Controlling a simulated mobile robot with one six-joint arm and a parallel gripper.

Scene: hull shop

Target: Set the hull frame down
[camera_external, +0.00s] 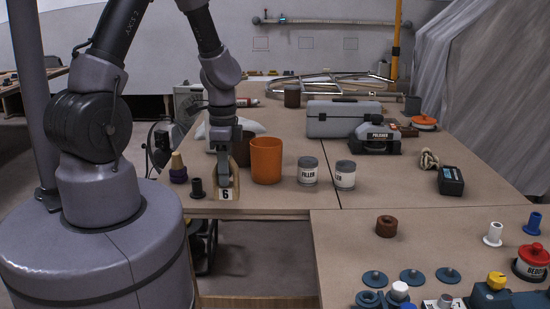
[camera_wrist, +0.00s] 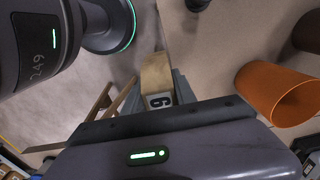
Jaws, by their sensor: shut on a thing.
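The hull frame is a pale wooden piece with a white label marked 6; its label (camera_external: 226,195) shows at the near edge of the left table. My gripper (camera_external: 225,182) points down and is shut on the hull frame. In the wrist view the wood (camera_wrist: 156,72) stands up between the fingers of my gripper (camera_wrist: 158,92), with the 6 label facing the camera. Most of the frame is hidden by the gripper. I cannot tell whether it touches the table.
An orange cup (camera_external: 266,161) stands close to the right of my gripper. A small black fitting (camera_external: 197,188) is close on the left. Two filler tins (camera_external: 308,172) stand farther right. A gap lies below the table's front edge. The tabletop (camera_external: 400,200) at right has free room.

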